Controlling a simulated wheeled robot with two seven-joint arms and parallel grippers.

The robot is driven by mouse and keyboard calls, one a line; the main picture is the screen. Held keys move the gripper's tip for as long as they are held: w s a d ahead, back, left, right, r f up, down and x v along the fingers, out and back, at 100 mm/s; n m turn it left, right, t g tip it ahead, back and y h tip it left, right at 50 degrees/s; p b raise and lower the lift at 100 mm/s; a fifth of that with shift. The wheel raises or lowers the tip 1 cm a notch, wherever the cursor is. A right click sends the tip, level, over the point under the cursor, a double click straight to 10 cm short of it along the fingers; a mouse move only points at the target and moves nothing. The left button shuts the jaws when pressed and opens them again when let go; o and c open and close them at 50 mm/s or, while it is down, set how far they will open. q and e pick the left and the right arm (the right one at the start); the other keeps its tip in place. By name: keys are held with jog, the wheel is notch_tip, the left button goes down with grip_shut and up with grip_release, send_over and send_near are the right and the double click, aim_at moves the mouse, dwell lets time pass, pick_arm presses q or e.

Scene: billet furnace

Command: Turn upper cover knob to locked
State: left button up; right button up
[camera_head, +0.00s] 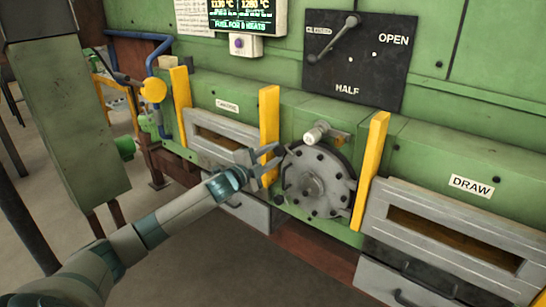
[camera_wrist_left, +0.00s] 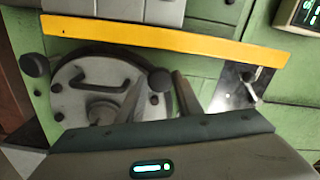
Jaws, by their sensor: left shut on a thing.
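The round grey furnace cover (camera_head: 325,178), ringed with bolts, is set in the green wall. In the left wrist view the cover (camera_wrist_left: 72,78) lies turned sideways. A dark upper cover knob (camera_wrist_left: 160,80) stands at its edge, between the fingers of my left gripper (camera_wrist_left: 158,100). In the head view my left gripper (camera_head: 267,165) is at the cover's upper left edge, shut on that knob and mostly hiding it. The lower cover knob (camera_wrist_left: 35,65) is free; it also shows in the head view (camera_head: 278,200). The knob's exact turn cannot be told. My right gripper is out of view.
Yellow posts stand left (camera_head: 269,115) and right (camera_head: 370,165) of the cover. A white-tipped latch (camera_head: 316,133) juts out above it. A black lever plate (camera_head: 358,62) is higher up. The draw door (camera_head: 450,225) is at right, the charging door (camera_head: 222,130) at left.

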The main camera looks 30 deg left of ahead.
pick_arm(q)
jog(key=shift+m, duration=1.6)
jog(key=o, duration=1)
jog(key=shift+s, duration=0.1)
